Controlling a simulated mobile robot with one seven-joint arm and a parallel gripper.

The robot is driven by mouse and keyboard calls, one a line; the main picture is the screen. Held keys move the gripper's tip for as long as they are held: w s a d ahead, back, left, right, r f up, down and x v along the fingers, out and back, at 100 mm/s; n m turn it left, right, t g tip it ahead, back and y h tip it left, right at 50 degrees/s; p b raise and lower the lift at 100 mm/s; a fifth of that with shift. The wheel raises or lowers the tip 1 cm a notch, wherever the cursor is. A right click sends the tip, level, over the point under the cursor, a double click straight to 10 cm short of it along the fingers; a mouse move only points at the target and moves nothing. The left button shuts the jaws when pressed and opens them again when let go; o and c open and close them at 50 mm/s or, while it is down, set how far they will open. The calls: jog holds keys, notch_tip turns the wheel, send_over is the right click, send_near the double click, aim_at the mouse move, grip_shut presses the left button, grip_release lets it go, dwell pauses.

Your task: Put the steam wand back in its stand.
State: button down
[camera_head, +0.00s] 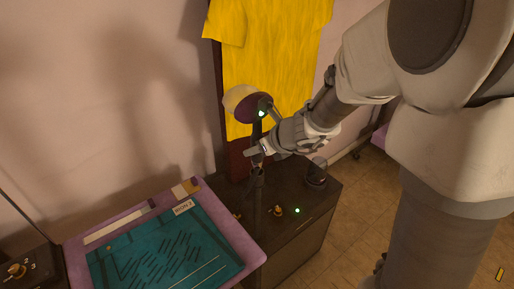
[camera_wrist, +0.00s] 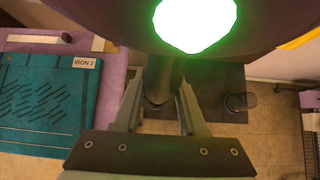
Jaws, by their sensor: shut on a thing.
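The steam wand (camera_head: 240,100) has a rounded cream and dark purple head with a lit green light. It is held upright above the dark cabinet. My gripper (camera_head: 257,151) is shut on its dark handle below the head. In the wrist view, the handle (camera_wrist: 165,75) stands between the fingers (camera_wrist: 158,85), and the head with the glowing green light (camera_wrist: 195,22) fills the top. A dark upright post (camera_head: 257,185), seemingly the stand, rises from the cabinet directly below my gripper. Whether the wand's lower end touches or sits in it I cannot tell.
The dark cabinet (camera_head: 290,235) carries a brass-coloured knob (camera_head: 278,210), a small green light (camera_head: 297,210) and a dark round container (camera_head: 316,172) at right. A purple-edged board with a teal mat (camera_head: 160,250) lies front left. A yellow shirt (camera_head: 275,60) hangs behind the wand.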

jog(key=shift+f, duration=0.2)
jog(key=shift+c, duration=1.9)
grip_release()
jog(key=p+v, duration=0.7)
jog(key=v, duration=1)
jog(key=shift+r, duration=0.15)
jog(key=shift+s, duration=0.2)
